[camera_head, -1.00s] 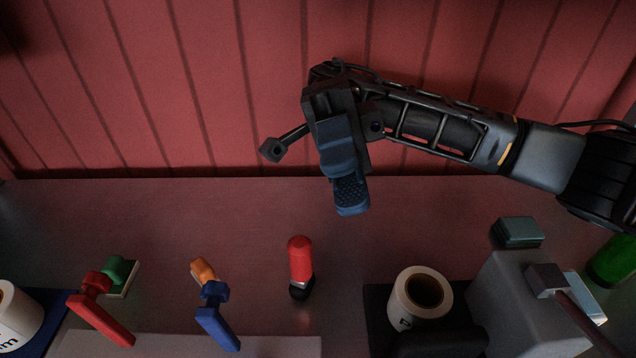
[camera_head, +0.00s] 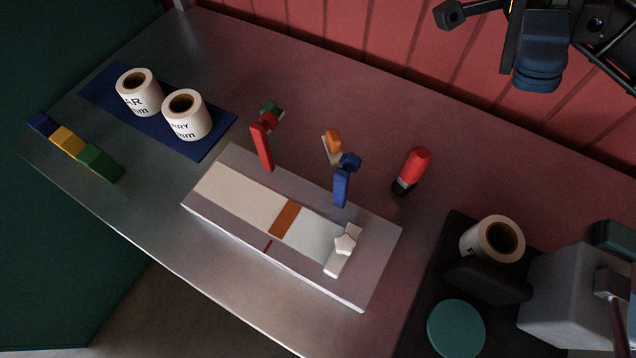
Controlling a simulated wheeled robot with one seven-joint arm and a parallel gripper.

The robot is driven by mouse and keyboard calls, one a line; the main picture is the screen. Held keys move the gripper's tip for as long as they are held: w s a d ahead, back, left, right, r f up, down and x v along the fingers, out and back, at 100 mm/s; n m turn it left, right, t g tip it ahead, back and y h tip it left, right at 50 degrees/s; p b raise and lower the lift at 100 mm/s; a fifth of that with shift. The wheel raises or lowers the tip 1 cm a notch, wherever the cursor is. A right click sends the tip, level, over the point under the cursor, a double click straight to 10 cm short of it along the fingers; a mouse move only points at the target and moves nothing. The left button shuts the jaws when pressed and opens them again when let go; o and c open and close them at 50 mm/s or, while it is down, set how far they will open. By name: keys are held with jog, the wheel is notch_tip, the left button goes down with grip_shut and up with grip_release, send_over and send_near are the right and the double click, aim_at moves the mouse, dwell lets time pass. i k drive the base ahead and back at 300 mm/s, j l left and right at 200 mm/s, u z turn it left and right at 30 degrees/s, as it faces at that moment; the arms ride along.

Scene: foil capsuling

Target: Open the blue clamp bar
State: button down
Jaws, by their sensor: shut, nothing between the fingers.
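The blue clamp bar (camera_head: 341,187) stands at the back edge of a long grey fixture board, right of centre. It looks upright, with a darker blue knob at its top. An orange-tipped block (camera_head: 334,146) sits just behind it. My gripper (camera_head: 539,75) is at the top right, high above the table and well away from the blue bar. It is shut and empty.
White rolls (camera_head: 186,117) rest on a blue mat (camera_head: 216,133) at the left. A grey machine (camera_head: 575,285) and another roll (camera_head: 491,239) are at the right. The table behind the board is mostly clear.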

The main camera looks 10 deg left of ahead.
aim_at(350, 162)
jog(key=k+j, duration=0.7)
jog(key=j, duration=0.2)
